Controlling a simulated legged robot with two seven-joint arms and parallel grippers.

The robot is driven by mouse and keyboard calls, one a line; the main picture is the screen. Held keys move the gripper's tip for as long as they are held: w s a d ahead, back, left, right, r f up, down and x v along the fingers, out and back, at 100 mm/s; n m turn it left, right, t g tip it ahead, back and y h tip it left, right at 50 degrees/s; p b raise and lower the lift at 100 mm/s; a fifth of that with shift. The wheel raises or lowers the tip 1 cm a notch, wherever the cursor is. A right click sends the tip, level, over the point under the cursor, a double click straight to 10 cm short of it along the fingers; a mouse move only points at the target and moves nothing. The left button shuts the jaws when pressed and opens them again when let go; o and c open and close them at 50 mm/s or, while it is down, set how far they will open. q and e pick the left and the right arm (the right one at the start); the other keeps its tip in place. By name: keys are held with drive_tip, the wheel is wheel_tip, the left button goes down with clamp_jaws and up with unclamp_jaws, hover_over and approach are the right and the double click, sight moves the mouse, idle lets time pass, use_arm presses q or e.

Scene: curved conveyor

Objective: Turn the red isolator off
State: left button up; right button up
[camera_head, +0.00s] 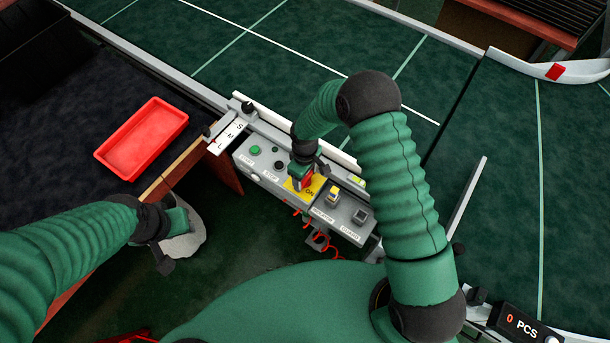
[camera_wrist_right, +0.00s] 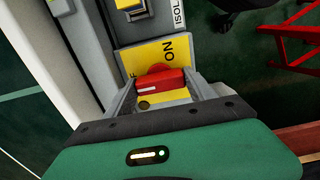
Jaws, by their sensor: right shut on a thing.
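The red isolator (camera_wrist_right: 160,80) is a red knob on a yellow plate (camera_wrist_right: 140,57) in the right wrist view. "ON" shows on the plate, and part of another label is covered. In the head view the red knob (camera_head: 307,182) is partly hidden by my right gripper (camera_head: 305,172). My right gripper (camera_wrist_right: 163,92) is shut on the red knob, with a finger on each side of it. I cannot tell which label the knob points to. My left gripper (camera_head: 163,252) is at the lower left, away from the panel; its finger opening is unclear.
The grey control panel (camera_head: 268,177) also carries a green button (camera_head: 255,149), a black button (camera_head: 279,166), a yellow switch (camera_head: 333,193) and a dark switch (camera_head: 360,215). A red tray (camera_head: 143,137) lies at the left. The green conveyor (camera_head: 270,55) runs behind the panel.

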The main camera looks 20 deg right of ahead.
drive_tip(key=shift+w+r, duration=0.15)
drive_tip(key=shift+w, duration=0.15)
drive_tip(key=o, duration=1.2)
drive_tip(key=shift+a, duration=0.1)
drive_tip(key=shift+o, duration=0.9)
drive_tip(key=shift+s, duration=0.1)
wheel_tip(320, 180, up, 16)
drive_tip(key=shift+r, duration=0.25)
